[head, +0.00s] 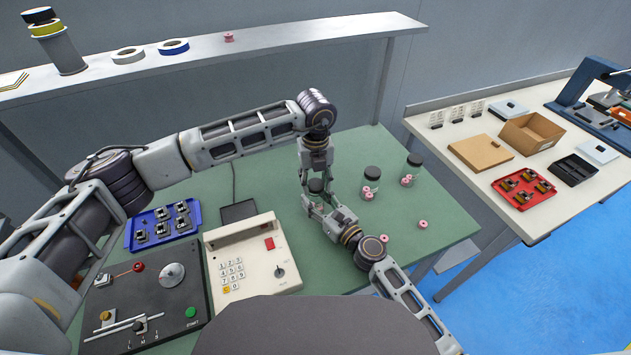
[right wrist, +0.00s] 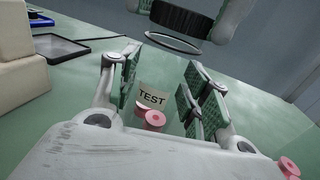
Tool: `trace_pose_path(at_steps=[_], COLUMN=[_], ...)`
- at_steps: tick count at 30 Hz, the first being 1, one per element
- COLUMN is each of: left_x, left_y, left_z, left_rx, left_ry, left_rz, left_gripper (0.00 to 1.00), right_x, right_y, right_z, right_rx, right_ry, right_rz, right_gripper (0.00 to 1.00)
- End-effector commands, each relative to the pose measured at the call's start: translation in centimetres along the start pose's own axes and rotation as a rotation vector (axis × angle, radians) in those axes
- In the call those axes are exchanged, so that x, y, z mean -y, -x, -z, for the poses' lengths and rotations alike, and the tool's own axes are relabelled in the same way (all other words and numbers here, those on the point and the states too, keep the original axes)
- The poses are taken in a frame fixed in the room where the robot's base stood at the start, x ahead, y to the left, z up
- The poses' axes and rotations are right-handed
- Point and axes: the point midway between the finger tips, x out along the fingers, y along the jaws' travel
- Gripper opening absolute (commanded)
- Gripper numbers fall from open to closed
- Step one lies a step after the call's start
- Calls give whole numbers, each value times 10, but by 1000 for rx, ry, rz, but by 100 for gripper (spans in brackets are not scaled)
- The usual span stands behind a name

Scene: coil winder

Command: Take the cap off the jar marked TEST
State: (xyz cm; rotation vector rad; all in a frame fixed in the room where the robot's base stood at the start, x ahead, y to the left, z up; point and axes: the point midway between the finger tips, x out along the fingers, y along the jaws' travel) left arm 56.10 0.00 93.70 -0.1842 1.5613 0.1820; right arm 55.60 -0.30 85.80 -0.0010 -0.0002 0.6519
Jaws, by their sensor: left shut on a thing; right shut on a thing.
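The clear jar marked TEST (right wrist: 152,98) stands between the fingers of my right gripper (right wrist: 163,84), which is shut on its sides. Pink spools show through its glass. The black cap (right wrist: 178,17) is between the fingers of my left gripper, at the top of the right wrist view. The jar's round rim shows just below the cap, and the cap looks raised a little off it. In the head view, my left gripper (head: 316,184) comes down from above on the cap, and my right gripper (head: 319,206) reaches in below it, hiding most of the jar.
Two other black-capped jars (head: 371,180) (head: 413,167) stand to the right on the green bench, with loose pink spools (head: 423,224) near them. A cream keypad box (head: 250,258), a black winder (head: 150,300) and a blue tray (head: 133,240) fill the left. The bench's right front is mostly clear.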

Motion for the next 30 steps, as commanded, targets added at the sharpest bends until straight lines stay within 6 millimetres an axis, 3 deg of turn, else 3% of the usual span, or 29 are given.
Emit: trace_pose_path(at_steps=[30], left_x=[0], left_y=[18], left_z=[0], left_rx=[0], left_ry=[0], left_rz=[0], left_gripper=[13], right_x=[0], right_y=[0], right_z=[0], right_rx=[0], right_ry=[0], right_rz=[0], right_gripper=[0])
